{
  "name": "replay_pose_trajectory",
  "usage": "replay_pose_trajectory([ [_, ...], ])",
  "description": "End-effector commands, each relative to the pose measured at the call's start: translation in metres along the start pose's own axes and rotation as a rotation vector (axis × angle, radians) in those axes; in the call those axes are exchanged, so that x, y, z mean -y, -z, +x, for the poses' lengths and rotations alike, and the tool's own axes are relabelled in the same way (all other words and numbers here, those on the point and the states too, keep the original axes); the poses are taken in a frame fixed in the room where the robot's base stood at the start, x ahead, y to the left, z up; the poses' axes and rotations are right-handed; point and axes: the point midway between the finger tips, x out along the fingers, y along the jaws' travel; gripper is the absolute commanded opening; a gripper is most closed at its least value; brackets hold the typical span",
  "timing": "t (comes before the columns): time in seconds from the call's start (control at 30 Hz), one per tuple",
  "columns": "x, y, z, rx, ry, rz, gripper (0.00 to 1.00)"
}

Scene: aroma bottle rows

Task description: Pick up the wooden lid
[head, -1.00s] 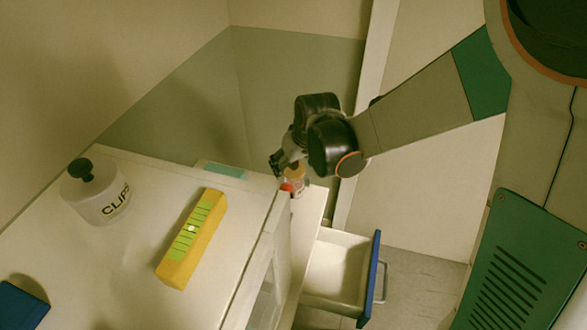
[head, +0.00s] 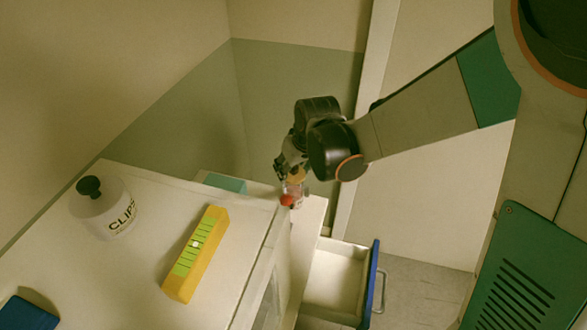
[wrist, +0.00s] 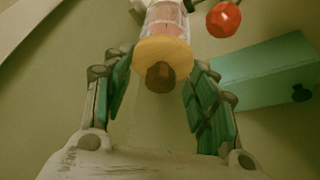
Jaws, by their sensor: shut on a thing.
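The wooden lid (wrist: 163,58) is a round tan disc with a dark brown knob, seen close up in the wrist view. A clear jar with pinkish contents (wrist: 165,20) shows directly beyond it; I cannot tell whether the two touch.
A red faceted ball (wrist: 223,19) is close beside the jar. A teal box (wrist: 255,75) lies to the right in the wrist view. The white counter (head: 140,265) holds a yellow block (head: 196,255) and a CLIPS jar (head: 105,210). An open drawer (head: 335,280) is below the ledge.

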Motion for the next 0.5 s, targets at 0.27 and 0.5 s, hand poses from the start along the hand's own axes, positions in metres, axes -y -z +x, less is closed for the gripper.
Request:
replay_pose_trajectory([
  [0.27, 0.000, 0.020, -0.048, 0.000, 0.000, 0.000, 0.36],
  [0.5, 0.000, 0.036, -0.087, 0.000, 0.000, 0.000, 0.36],
])
